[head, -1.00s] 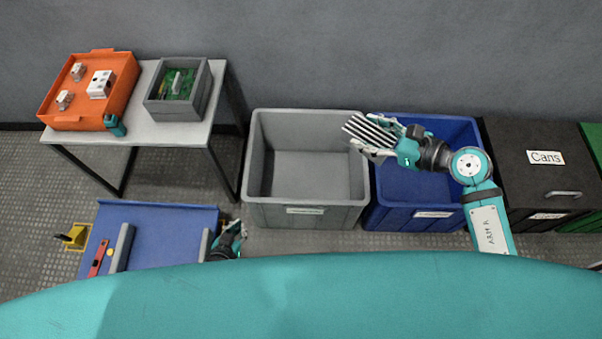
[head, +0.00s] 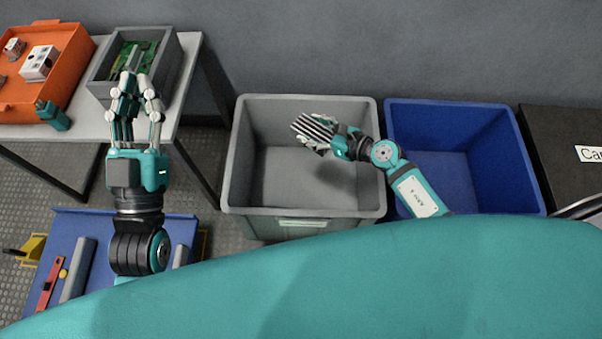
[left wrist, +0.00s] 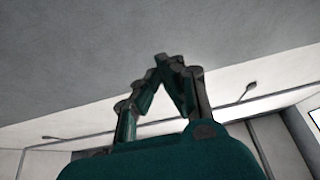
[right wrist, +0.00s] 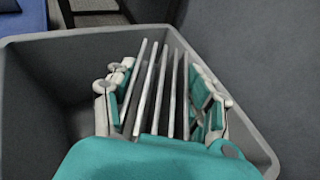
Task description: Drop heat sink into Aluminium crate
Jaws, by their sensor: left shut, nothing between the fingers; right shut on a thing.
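The heat sink (head: 313,127) is a set of thin parallel metal fins. My right gripper (head: 318,131) is shut on it and holds it over the grey crate (head: 232,165), whose front label is too small to read. In the right wrist view the fins of the heat sink (right wrist: 160,85) stand between the fingers, with the crate's walls (right wrist: 65,65) around them. My left gripper (head: 132,88) is shut and empty, raised in front of the grey bin on the table. Its fingertips meet in the left wrist view (left wrist: 170,62).
A blue crate (head: 525,165) stands right of the grey one, then a black bin (head: 555,140). At left, a white table (head: 190,75) holds an orange tray (head: 75,60) and a grey bin with green boards (head: 165,95). A blue cart (head: 95,222) with tools is below.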

